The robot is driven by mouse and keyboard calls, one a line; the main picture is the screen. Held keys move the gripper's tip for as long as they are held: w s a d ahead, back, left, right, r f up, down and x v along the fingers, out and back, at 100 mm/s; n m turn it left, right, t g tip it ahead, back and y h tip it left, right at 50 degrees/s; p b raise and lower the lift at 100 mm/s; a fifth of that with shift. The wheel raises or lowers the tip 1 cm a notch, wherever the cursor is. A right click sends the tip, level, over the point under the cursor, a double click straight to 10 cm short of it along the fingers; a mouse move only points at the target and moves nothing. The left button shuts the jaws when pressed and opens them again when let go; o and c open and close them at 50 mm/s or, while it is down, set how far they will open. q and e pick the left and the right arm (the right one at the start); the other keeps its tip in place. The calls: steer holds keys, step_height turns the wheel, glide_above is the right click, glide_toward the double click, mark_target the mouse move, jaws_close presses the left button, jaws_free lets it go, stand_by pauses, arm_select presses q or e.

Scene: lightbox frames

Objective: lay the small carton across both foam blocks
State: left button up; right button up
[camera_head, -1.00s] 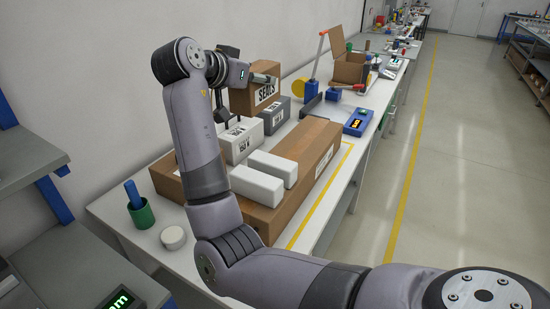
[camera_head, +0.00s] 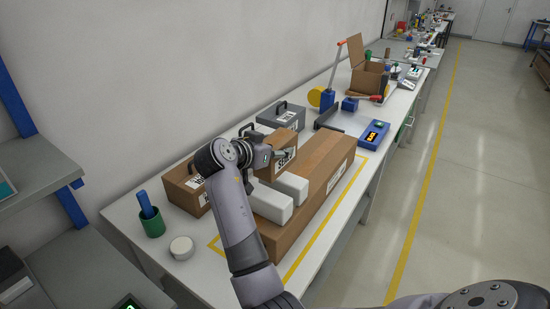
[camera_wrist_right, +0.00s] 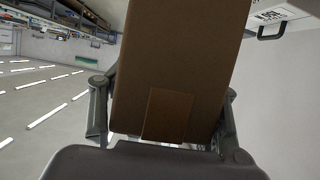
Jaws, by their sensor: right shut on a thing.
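The small brown carton (camera_head: 284,160) with a printed label is held in my right gripper (camera_head: 270,155). In the wrist view the carton (camera_wrist_right: 180,65) fills the space between the two fingers. Two white foam blocks lie side by side on a long brown box (camera_head: 322,175): the near-left block (camera_head: 270,206) and the other block (camera_head: 292,187). The carton overlaps their far ends in the head view; I cannot tell whether it touches them. My right wrist and forearm hide part of the area left of the blocks. My left gripper is not in view.
A brown box with a handle (camera_head: 184,190) stands left of my arm, and a grey case (camera_head: 281,116) stands behind the carton. A green cup (camera_head: 151,222) and a white round piece (camera_head: 182,248) are at the near left. A blue scale (camera_head: 373,136) stands at right.

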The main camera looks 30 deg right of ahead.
steer(key=shift+a+f, duration=0.1)
steer(key=shift+f, duration=0.25)
step_height(320, 180, down, 3)
steer(key=shift+f+p, duration=0.15)
steer(key=shift+p, duration=0.4)
steer(key=shift+f, duration=0.2)
steer(key=shift+f+b, duration=0.55)
steer(key=shift+b, duration=0.15)
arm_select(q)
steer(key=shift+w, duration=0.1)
arm_select(e)
steer(key=o, duration=1.6)
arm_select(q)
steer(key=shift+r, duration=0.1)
arm_select(e)
steer(key=shift+r, duration=0.2)
